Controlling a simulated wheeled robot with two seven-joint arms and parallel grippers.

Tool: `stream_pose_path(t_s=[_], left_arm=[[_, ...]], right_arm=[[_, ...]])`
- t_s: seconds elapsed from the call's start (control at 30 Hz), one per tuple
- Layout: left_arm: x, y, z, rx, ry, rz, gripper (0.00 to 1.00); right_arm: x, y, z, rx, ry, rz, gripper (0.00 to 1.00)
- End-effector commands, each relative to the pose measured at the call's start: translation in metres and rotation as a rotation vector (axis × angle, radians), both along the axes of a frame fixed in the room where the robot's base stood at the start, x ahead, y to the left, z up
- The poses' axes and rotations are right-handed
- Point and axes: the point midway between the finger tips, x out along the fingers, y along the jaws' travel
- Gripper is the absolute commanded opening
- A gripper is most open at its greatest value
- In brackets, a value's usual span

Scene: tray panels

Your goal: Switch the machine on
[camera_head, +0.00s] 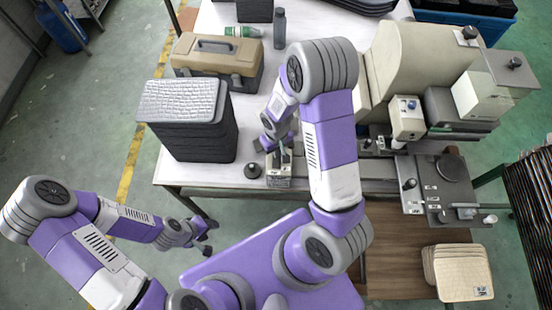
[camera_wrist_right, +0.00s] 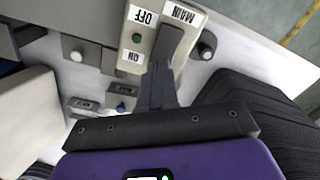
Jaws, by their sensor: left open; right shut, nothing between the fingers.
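The beige machine (camera_head: 418,60) stands on the right part of the table. A small pale switch box (camera_head: 278,182) stands near the table's front edge. In the right wrist view the switch box (camera_wrist_right: 142,24) carries labels MAIN, OFF and ON and a green round spot between OFF and ON. My right gripper (camera_head: 281,146) is shut and empty, right at the box. In the wrist view its fingers (camera_wrist_right: 160,80) overlap a dark part on the box face; whether they touch it is unclear. My left gripper (camera_head: 206,238) is open and empty, off the table's front edge.
A stack of dark trays (camera_head: 190,135) stands left of the switch box, with a tan toolbox (camera_head: 216,62) behind. A dark round knob (camera_head: 252,170) is just left of the box. A plate with a knob (camera_head: 435,185) lies right. Tan panels (camera_head: 458,273) lie lower right.

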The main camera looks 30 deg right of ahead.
Motion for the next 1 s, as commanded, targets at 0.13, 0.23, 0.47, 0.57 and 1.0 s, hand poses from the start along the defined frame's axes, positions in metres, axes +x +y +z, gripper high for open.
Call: stream_pose_path(t_s=[0.13,0.23,0.47,0.57,1.0], left_arm=[[0.0,0.0,-0.003,0.0,0.0,0.0,0.51],[0.0,0.0,-0.004,0.0,0.0,0.0,0.51],[0.0,0.0,-0.007,0.0,0.0,0.0,0.51],[0.0,0.0,-0.009,0.0,0.0,0.0,0.51],[0.0,0.0,0.001,0.0,0.0,0.0,0.51]], right_arm=[[0.0,0.0,-0.003,0.0,0.0,0.0,0.0],[0.0,0.0,-0.004,0.0,0.0,0.0,0.0],[0.0,0.0,-0.008,0.0,0.0,0.0,0.0],[0.0,0.0,-0.009,0.0,0.001,0.0,0.0],[0.0,0.0,0.004,0.0,0.0,0.0,0.0]])
